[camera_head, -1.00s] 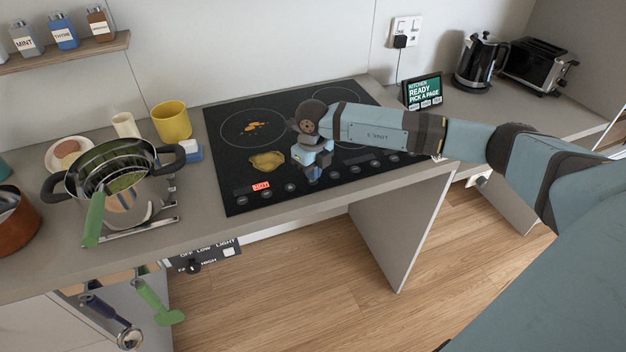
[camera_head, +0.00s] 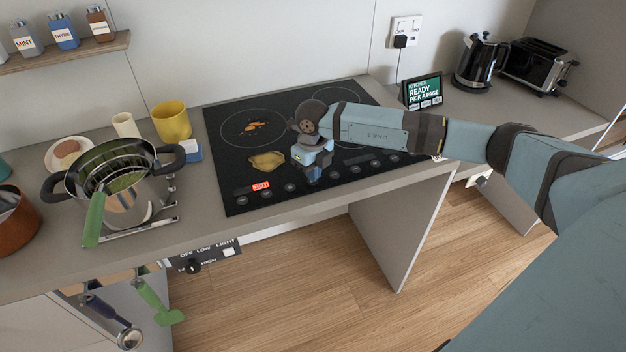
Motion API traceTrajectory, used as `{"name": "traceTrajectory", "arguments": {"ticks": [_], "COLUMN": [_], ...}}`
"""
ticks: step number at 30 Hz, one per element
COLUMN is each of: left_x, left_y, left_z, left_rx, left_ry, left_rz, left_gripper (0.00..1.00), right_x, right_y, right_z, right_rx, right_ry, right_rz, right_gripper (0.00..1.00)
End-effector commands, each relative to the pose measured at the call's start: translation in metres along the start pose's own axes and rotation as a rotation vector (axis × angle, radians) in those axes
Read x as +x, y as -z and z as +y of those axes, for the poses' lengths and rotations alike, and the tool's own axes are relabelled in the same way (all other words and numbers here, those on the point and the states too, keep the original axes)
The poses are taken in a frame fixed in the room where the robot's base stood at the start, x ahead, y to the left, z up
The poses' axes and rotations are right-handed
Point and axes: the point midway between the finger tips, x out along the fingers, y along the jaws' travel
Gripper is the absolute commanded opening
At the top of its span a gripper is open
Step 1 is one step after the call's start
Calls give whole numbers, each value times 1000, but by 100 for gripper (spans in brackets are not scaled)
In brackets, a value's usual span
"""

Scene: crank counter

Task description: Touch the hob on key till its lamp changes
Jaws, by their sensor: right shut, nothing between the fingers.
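The black hob (camera_head: 232,155) is set in the grey counter. A row of round touch keys runs along its front edge, one of them the key (camera_head: 290,188) just left of my gripper. A red lit "HOT" sign (camera_head: 261,186) shows at the front left. I cannot read which key is the on key, nor make out its lamp. My right gripper (camera_head: 313,179) is shut and empty, pointing down over the key row. It hides the part of the row beneath it, and I cannot tell whether it touches the glass. My left gripper is not in view.
A yellow cloth-like patch (camera_head: 267,160) and orange spill (camera_head: 262,127) lie on the hob. A steel pot (camera_head: 150,190) with a green-handled tool stands left, near a yellow mug (camera_head: 172,122). A small display (camera_head: 423,92), kettle (camera_head: 480,62) and toaster (camera_head: 540,68) stand at the back right.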

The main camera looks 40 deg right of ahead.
Motion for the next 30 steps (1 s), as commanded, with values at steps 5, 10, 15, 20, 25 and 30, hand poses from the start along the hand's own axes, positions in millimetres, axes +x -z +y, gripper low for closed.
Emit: {"name": "traceTrajectory", "arguments": {"ticks": [5, 10, 15, 20, 25, 30], "left_x": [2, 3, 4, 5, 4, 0], "left_y": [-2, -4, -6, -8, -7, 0], "left_z": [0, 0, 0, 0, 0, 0], "left_rx": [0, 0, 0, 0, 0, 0], "left_ry": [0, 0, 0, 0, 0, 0], "left_rz": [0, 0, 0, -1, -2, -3], "left_gripper": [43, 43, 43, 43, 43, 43], "right_x": [4, 7, 11, 14, 11, -3], "right_y": [0, 0, 0, 0, 0, 0], "right_z": [0, 0, 0, 0, 0, 0], "right_rx": [0, 0, 0, 0, 0, 0], "right_ry": [0, 0, 0, 0, 0, 0], "right_rz": [0, 0, 0, 0, 0, -1], "right_gripper": [0, 0, 0, 0, 0, 0]}}
